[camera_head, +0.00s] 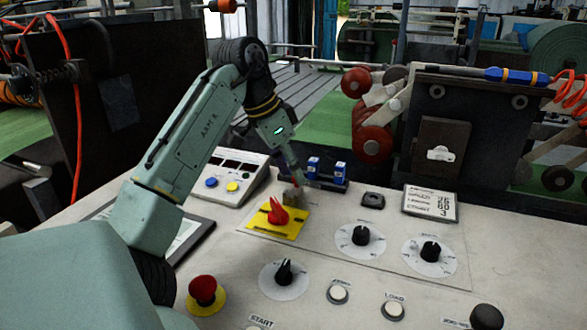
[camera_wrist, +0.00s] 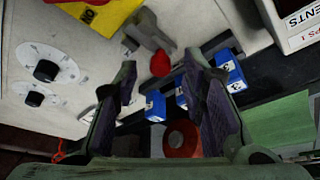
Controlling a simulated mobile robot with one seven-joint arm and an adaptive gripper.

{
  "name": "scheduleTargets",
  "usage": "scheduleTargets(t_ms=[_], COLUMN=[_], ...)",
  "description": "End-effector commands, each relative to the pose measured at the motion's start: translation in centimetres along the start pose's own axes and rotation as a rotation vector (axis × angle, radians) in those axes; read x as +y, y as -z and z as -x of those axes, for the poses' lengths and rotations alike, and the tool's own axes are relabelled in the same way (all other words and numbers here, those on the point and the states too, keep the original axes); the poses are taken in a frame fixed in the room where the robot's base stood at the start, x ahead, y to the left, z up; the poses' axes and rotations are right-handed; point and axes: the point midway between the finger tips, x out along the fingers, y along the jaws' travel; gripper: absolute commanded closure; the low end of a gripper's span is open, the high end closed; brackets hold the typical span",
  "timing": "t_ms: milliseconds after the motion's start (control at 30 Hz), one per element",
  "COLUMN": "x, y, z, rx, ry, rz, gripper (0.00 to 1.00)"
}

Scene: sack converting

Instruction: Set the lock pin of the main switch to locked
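The main switch is a red knob (camera_head: 276,213) on a yellow plate (camera_head: 292,231) on the sloping panel. Behind it stands a small grey bracket (camera_head: 293,197), also seen at the top of the wrist view (camera_wrist: 146,27). A red ball (camera_wrist: 160,63), apparently the lock pin's head, sits at the bracket's end in the wrist view. My gripper (camera_wrist: 159,62) is open, its two fingers on either side of the red ball with gaps showing. In the head view my gripper (camera_head: 296,178) comes down just over the bracket and hides part of the pin. The pin's exact setting cannot be told.
Blue numbered blocks (camera_head: 313,168) stand just right of my gripper. Black dials (camera_head: 361,235), push buttons (camera_head: 338,292) and a red emergency button (camera_head: 204,290) spread over the panel. A box with blue and yellow buttons (camera_head: 226,178) stands left. Rollers (camera_head: 372,143) rise behind.

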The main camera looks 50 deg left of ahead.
Motion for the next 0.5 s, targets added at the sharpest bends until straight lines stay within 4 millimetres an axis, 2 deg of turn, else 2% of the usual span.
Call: scheduleTargets(t_ms=[133, 367, 500], x=[0.01, 0.01, 0.01], y=[0.0, 0.01, 0.01], z=[-0.77, -0.9, -0.88], rx=[0.001, 0.001, 0.001], ry=[0.0, 0.0, 0.0], rz=[0.0, 0.0, 0.0], gripper=[0.62, 0.62, 0.7])
